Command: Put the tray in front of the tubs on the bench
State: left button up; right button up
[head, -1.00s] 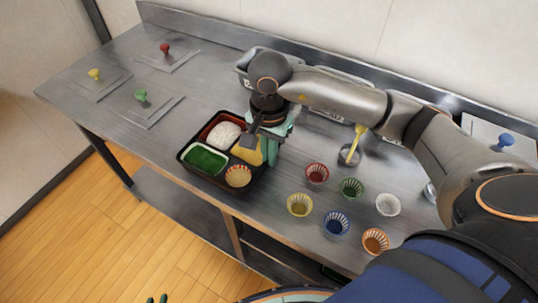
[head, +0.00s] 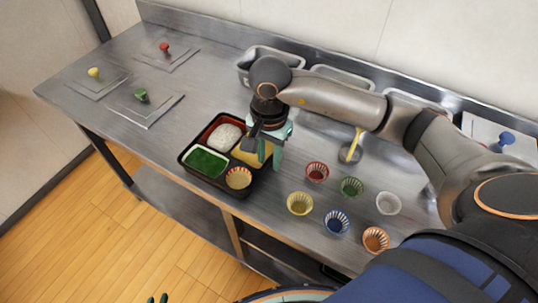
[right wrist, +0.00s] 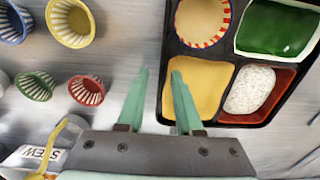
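The black bento tray (head: 214,194) lies on the steel bench (head: 140,75) near its front edge. It holds white rice, a green part, a yellow part and a striped paper cup. My right gripper (head: 269,153) is at the tray's right side. In the right wrist view its green fingers (right wrist: 158,75) straddle the tray's wall (right wrist: 165,62), one outside and one over the yellow compartment, with a gap between them. Grey metal tubs (head: 263,51) stand along the back of the bench, partly hidden by my right arm.
Several paper cups, such as the blue one (head: 336,222), stand right of the tray. Knobbed lids, such as the green-knobbed one (head: 150,113), lie at the left. The bench behind the tray is clear.

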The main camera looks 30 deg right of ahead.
notch_tip(320, 180, up, 12)
jog(key=p, duration=0.1)
jog(key=shift+r, duration=0.15)
dwell(0.6)
